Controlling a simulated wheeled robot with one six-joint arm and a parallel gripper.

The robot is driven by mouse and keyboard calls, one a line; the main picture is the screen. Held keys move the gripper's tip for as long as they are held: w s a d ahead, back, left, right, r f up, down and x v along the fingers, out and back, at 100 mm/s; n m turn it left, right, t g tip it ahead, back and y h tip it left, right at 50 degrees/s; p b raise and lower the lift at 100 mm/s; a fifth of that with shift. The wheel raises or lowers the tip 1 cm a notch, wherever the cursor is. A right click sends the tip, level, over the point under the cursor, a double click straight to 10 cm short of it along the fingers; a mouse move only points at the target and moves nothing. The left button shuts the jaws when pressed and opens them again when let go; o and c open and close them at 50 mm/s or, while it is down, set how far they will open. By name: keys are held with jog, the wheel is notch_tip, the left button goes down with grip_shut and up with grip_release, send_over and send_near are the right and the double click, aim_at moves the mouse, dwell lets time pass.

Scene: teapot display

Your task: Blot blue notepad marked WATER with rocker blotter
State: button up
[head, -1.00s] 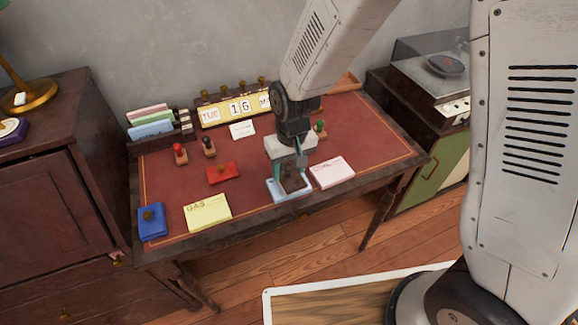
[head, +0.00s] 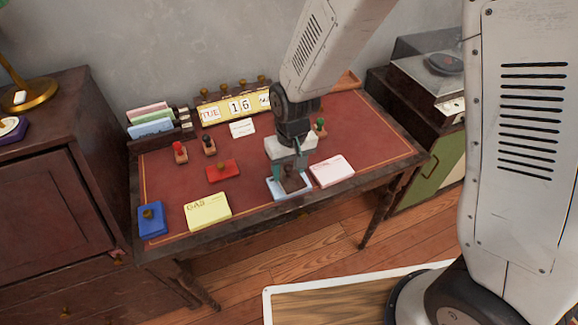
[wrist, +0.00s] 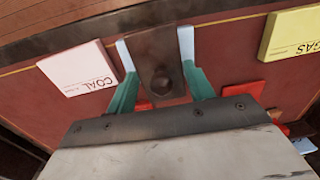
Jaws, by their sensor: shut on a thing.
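My gripper (head: 290,178) is shut on the rocker blotter (head: 293,184), a dark brown block between its teal fingers. In the wrist view the blotter (wrist: 157,50) shows its dark knob, and my gripper (wrist: 160,90) has a finger on each side. The blue notepad (head: 274,189) lies on the desk directly below the blotter. The blotter is at or very close to the pad; contact cannot be told.
A pink pad marked COAL (head: 332,171) lies close to the right. A yellow pad marked GAS (head: 207,210) and a blue block (head: 151,221) lie to the left. A red block (head: 223,170) and several stamps (head: 180,152) stand behind. The desk's front edge (head: 262,224) is near.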

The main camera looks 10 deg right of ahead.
jog(key=shift+w, duration=0.1)
jog(key=shift+w+a+g+h, duration=0.2)
jog(key=shift+w+g+h, duration=0.25)
jog(key=shift+g, duration=0.65)
jog(key=shift+s+d+t+y, duration=0.2)
jog(key=shift+s+t+y, duration=0.35)
jog(key=shift+t, duration=0.55)
jog(key=shift+s+f, duration=0.1)
jog(key=shift+s+d+t+y, duration=0.15)
jog(key=shift+s+t, duration=0.1)
jog(key=shift+t, duration=0.35)
jog(key=shift+s+d+t+y, duration=0.15)
jog(key=shift+s+t, duration=0.1)
jog(key=shift+t, duration=0.35)
jog(key=shift+w+a, duration=0.1)
jog(key=shift+a, duration=0.05)
jog(key=shift+w+a+g+h, duration=0.15)
jog(key=shift+w+g+h, duration=0.3)
jog(key=shift+g, duration=0.75)
jog(key=shift+w, duration=0.1)
